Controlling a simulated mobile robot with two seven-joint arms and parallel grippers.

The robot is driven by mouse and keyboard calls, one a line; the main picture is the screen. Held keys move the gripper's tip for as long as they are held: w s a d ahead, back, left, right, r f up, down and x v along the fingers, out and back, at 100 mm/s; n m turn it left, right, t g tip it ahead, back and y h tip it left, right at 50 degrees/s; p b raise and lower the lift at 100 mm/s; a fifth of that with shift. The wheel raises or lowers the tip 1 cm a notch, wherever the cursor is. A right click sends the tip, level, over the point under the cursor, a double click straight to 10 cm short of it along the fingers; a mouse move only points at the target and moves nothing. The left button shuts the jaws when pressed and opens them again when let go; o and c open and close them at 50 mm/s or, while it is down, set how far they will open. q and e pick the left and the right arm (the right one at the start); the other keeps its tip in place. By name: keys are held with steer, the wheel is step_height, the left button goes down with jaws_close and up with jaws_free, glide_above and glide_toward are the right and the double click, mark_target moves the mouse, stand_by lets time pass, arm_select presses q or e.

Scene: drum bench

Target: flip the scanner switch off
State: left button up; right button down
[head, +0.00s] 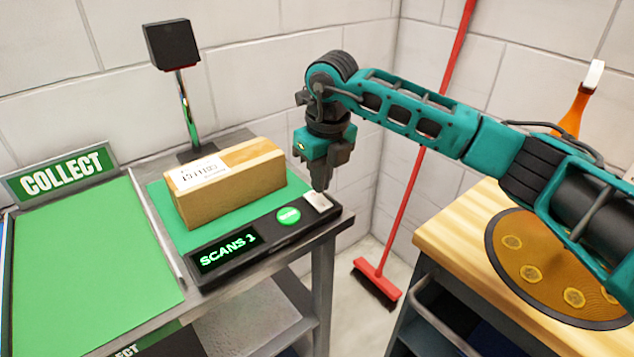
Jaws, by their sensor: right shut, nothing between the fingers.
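The scanner (172,45) is a black head on a shiny post at the back of the bench. A black console along the bench front has a display reading "SCANS 1" (228,252), a round green button (288,216) and a small pale switch (318,201) at its right end. My right gripper (320,188) points down with shut, empty fingers just above the switch. I cannot tell whether the fingertips touch it, or which way the switch is set. My left gripper is out of view.
A cardboard box (235,190) with a white label lies on the green mat behind the console. A green COLLECT tray (90,260) is at left. A wooden cart top (450,233) with a round orange plate (540,250) is at right. A red broom (375,268) stands between.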

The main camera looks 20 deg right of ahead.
step_height(320, 180, up, 5)
step_height(320, 180, up, 6)
glide_above(321, 204)
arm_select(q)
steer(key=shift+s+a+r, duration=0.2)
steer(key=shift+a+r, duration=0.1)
arm_select(e)
steer(key=shift+s+d+r, duration=0.25)
steer(key=shift+s+d, duration=0.05)
steer(key=shift+s, duration=0.05)
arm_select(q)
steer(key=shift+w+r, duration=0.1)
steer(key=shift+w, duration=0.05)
arm_select(e)
steer(key=shift+a, duration=0.1)
